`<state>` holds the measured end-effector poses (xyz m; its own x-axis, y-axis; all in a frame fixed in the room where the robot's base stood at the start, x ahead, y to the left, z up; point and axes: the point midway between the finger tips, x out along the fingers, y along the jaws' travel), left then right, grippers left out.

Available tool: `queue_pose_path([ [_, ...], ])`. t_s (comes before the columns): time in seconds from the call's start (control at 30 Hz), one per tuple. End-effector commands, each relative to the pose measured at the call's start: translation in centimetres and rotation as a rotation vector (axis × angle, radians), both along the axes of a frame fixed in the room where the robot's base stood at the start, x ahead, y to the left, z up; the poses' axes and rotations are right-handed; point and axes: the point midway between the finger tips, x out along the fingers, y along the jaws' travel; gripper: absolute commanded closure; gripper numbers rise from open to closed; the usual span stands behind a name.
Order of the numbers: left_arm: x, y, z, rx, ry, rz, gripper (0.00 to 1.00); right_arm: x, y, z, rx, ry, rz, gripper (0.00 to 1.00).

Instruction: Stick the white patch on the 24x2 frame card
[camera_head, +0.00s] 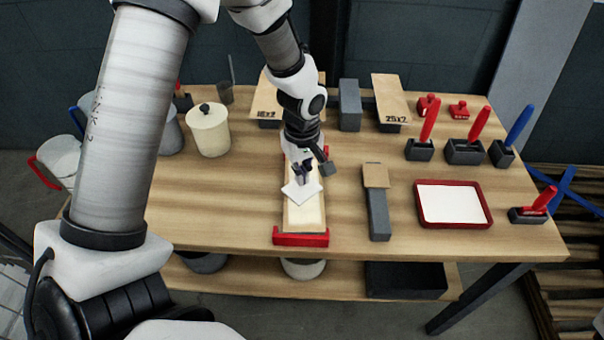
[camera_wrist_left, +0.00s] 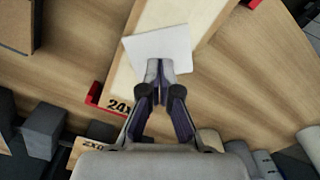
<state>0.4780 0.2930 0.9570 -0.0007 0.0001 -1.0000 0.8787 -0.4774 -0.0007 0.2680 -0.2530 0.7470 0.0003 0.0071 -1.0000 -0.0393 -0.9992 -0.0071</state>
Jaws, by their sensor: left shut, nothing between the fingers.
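The 24x2 frame card (camera_head: 306,216) is a long pale wooden card on a red-ended holder (camera_head: 300,239) at the middle of the table; part of its number (camera_wrist_left: 118,104) shows in the left wrist view. The white patch (camera_head: 296,194) is over the card, turned at an angle to it, one corner near the card's long edge. It also shows in the left wrist view (camera_wrist_left: 158,48). I cannot tell whether it is stuck down. My left gripper (camera_head: 303,181) is shut and empty, its fingertips right at the patch. My right gripper is not in view.
A red-rimmed tray (camera_head: 424,220) with a white inside lies on the right. Grey blocks (camera_head: 379,215) and a 25x2 card (camera_head: 391,96) stand around the holder. Red- and blue-handled tools (camera_head: 465,151) stand at the right, a cream canister (camera_head: 209,132) at the left.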

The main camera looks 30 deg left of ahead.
Motion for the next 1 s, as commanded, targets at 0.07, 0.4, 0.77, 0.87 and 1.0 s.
queue_pose_path([
  [0.07,0.0,0.0,1.0,0.000,0.000,0.000,1.00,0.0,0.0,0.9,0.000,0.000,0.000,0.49],
  [0.4,0.0,0.0,3.4,0.000,-0.001,0.000,1.00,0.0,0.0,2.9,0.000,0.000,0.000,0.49],
  [0.77,0.0,0.0,4.4,0.000,-0.001,0.000,1.00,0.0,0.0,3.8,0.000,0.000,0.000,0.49],
  [0.87,0.0,0.0,4.4,0.000,-0.001,0.000,1.00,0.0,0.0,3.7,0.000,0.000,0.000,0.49],
  [1.0,0.0,0.0,4.4,0.000,-0.001,0.000,1.00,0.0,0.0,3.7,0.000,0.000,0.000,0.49],
])
